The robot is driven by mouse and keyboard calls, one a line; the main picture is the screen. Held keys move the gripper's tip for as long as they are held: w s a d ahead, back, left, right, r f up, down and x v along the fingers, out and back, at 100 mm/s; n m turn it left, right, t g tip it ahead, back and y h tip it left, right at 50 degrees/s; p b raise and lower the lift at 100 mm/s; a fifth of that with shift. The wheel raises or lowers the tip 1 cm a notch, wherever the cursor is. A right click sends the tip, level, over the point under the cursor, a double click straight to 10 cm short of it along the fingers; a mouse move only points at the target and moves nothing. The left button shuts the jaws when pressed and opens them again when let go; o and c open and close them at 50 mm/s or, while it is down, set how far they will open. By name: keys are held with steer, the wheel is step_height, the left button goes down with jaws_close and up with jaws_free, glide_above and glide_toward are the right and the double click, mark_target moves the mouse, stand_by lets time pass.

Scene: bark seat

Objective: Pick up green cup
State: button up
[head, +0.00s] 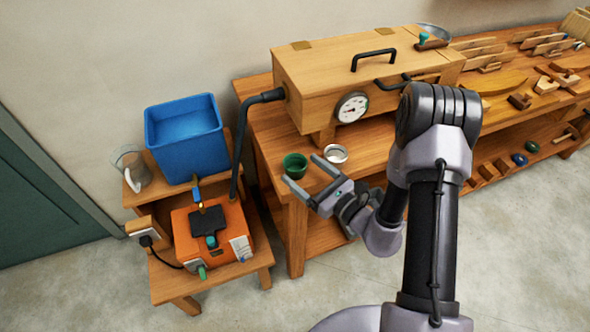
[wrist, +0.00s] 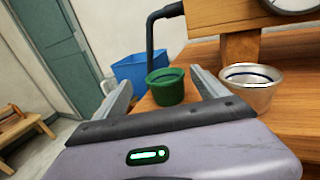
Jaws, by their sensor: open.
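The green cup (head: 295,164) stands upright on the front left corner of the wooden workbench. In the wrist view the green cup (wrist: 167,87) shows beyond my gripper, between the lines of its two fingers and closer to the right one. My gripper (head: 305,173) is open and empty, its fingers pointing toward the cup at the bench's front edge. In the wrist view my gripper (wrist: 162,88) has its fingers spread wide. I cannot tell whether a finger touches the cup.
A silver cup (head: 336,154) stands just right of the green cup. A wooden box with a gauge (head: 352,106) stands behind, with a black pipe (head: 240,140) on its left. A low stand holds a blue bin (head: 185,150) and an orange device (head: 205,240). Tools lie along the bench's right part.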

mark_target(288, 156)
steer(key=x, duration=0.2)
steer(key=b+x, duration=0.1)
steer(key=x, duration=0.4)
steer(key=shift+w+f+b, duration=0.2)
steer(key=shift+w+b, duration=0.15)
steer(key=shift+w, duration=0.1)
steer(key=shift+d, duration=0.1)
steer(key=c, duration=1.5)
